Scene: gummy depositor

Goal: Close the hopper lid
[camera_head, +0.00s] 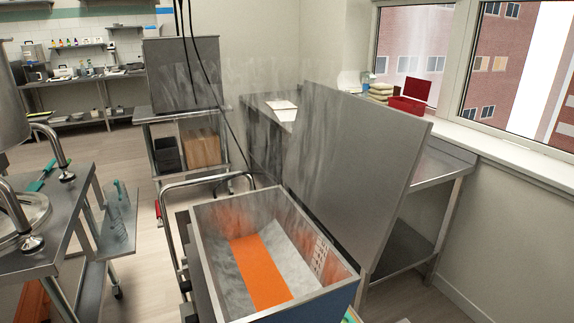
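The hopper (211,263) is an open metal box at the bottom centre, with sloped inner walls and an orange strip inside at its floor. Its lid (358,165) is a large flat grey metal panel. The lid stands raised and tilted back along the hopper's right and far side, so the hopper's mouth is uncovered. The lid's lower edge is close to the hopper's right rim. My gripper does not show in this view.
A steel table (446,166) stands behind the lid by the window, and a red box (407,105) is on the sill. A steel cart (180,115) stands behind the hopper. A workbench (45,255) is at left. Some floor shows between the workbench and hopper.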

